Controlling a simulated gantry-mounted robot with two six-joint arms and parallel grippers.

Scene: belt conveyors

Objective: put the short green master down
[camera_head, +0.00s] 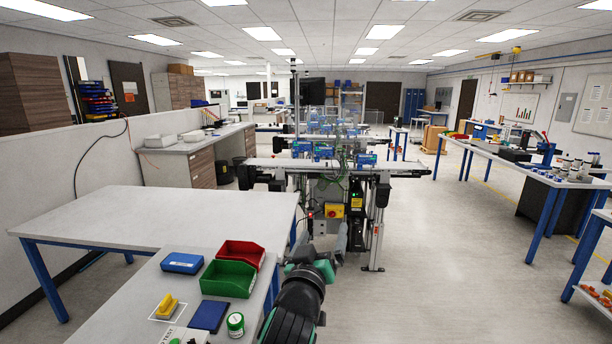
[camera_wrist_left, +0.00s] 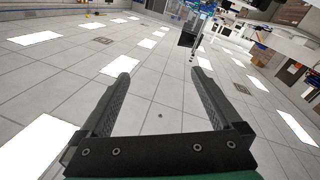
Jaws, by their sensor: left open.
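A short green-and-white cylinder (camera_head: 235,324) stands upright on the near table beside a dark blue block, in the head view; it looks like the short green master. My left gripper (camera_head: 340,240) is past the table's right edge, beyond my black and green arm, and well apart from the cylinder. In the left wrist view its two dark fingers (camera_wrist_left: 162,75) are spread with nothing between them, against the ceiling. My right gripper is not in view.
The near table also holds a green bin (camera_head: 228,279), a red bin (camera_head: 241,253), a blue case (camera_head: 182,263), a dark blue block (camera_head: 208,316) and a yellow item (camera_head: 167,304) on a white-outlined square. A bare white table (camera_head: 150,215) lies behind. Conveyors (camera_head: 310,163) stand ahead.

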